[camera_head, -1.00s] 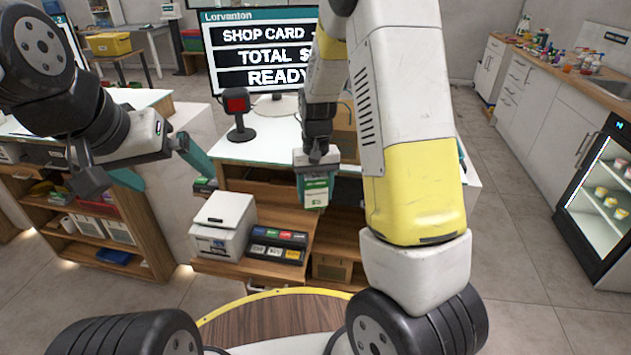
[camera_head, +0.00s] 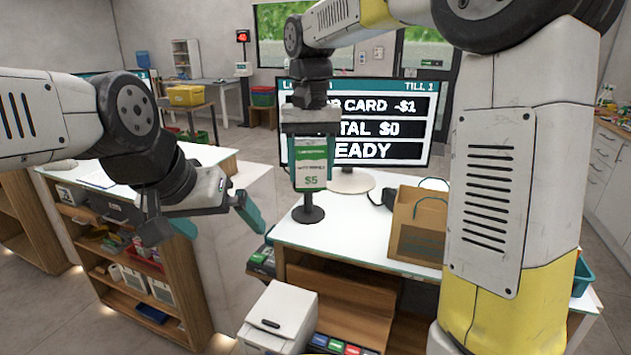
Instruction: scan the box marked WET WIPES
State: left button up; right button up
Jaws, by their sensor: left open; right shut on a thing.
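My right gripper (camera_head: 311,134) is shut on an upright green and white pack (camera_head: 311,172) marked $5. Its product name is too small to read, so I cannot tell whether it is the WET WIPES box. The pack hangs in front of the till screen (camera_head: 415,125), above the white counter. The scanner's black stand (camera_head: 309,214) shows below the pack, and the scanner's head is hidden behind it. The screen reads READY, with a total of $0 and a card line of -$1. My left gripper (camera_head: 208,222) is open and empty, left of the counter.
A brown paper bag (camera_head: 418,222) stands on the counter (camera_head: 350,238), right of the scanner stand. A white printer (camera_head: 278,315) sits lower in front. A wooden shelf unit (camera_head: 165,275) with goods is at the left, below my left gripper.

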jog(key=shift+w, duration=0.5)
jog(key=w+f, duration=0.4)
jog(key=f, duration=0.6)
jog(key=r, duration=0.4)
jog(key=s+r, duration=0.1)
jog(key=r, duration=0.8)
jog(key=shift+s, duration=0.4)
jog(key=s+d+m, duration=0.1)
jog(key=d+m, duration=0.4)
jog(key=d, duration=2.3)
jog(key=shift+s, duration=0.1)
